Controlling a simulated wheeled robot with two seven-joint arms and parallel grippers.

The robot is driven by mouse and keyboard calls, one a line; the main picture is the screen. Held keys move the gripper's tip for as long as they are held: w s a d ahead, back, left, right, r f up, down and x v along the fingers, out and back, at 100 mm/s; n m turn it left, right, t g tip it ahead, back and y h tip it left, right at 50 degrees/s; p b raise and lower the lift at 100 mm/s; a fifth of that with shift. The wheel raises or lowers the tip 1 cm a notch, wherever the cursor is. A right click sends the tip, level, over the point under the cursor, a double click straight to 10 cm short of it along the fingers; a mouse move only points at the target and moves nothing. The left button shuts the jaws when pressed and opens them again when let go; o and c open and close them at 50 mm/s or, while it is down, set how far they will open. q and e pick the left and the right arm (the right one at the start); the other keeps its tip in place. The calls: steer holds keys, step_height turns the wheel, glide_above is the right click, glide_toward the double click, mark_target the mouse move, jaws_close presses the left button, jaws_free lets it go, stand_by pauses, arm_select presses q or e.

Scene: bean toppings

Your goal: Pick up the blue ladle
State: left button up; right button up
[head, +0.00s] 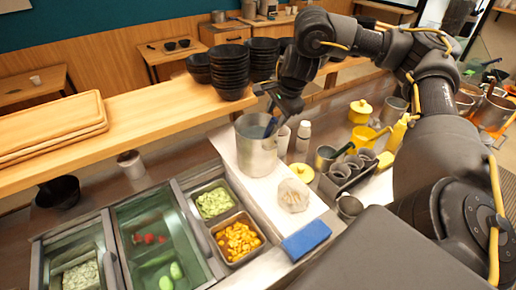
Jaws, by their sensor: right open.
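A tall metal pot (254,157) stands on the white board in the middle of the counter. The blue ladle (270,126) stands in the pot, with only a short piece of its blue handle showing above the rim; its bowl is hidden inside. My right gripper (279,111) points down just above the pot's right rim, close to the handle. Its jaws are open, though they look small and dark here, and I cannot tell whether the handle lies between them. My left gripper is out of view.
Stacked black bowls (230,72) stand on the wooden shelf (150,112) behind the pot. A white bottle (303,131) and a cup rack (348,172) are to the right. A blue sponge (306,240) lies in front. Food trays (238,241) fill the left.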

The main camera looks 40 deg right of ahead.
mark_target(270, 134)
steer(key=shift+x, duration=1.15)
steer(key=shift+f, duration=0.25)
steer(key=shift+b+x, duration=0.65)
steer(key=shift+x, duration=1.7)
steer(key=shift+c, duration=0.3)
jaws_close()
